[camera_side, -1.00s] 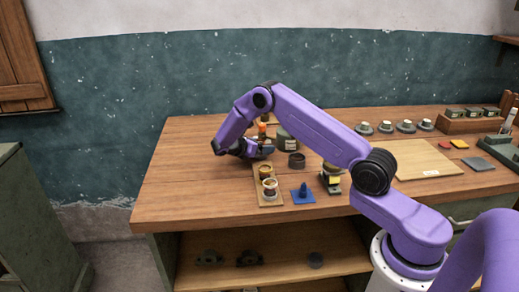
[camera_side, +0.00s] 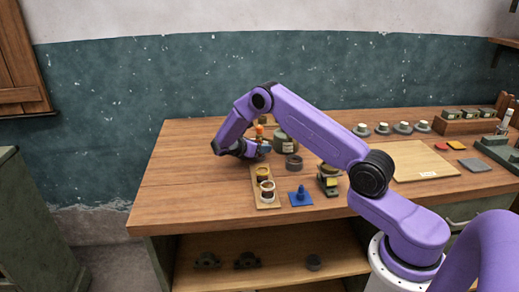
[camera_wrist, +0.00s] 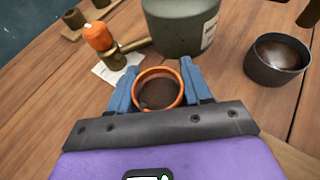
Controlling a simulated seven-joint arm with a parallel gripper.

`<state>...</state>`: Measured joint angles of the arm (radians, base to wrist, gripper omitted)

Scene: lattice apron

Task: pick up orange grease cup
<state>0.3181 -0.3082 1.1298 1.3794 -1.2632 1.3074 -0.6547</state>
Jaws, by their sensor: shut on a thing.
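The orange grease cup (camera_wrist: 158,88) shows in the wrist view as an open round cup with an orange rim and a dark brown inside. It sits between the two blue fingers of my gripper (camera_wrist: 159,86), which are shut on it. In the side view my gripper (camera_side: 262,149) is low over the back left part of the table. The cup is hard to make out there. Whether its base touches the table cannot be told.
A grey-green pot (camera_wrist: 182,26) stands just behind the cup, beside a brass fitting with an orange knob (camera_wrist: 98,36). A dark cup (camera_wrist: 278,60) is at right.

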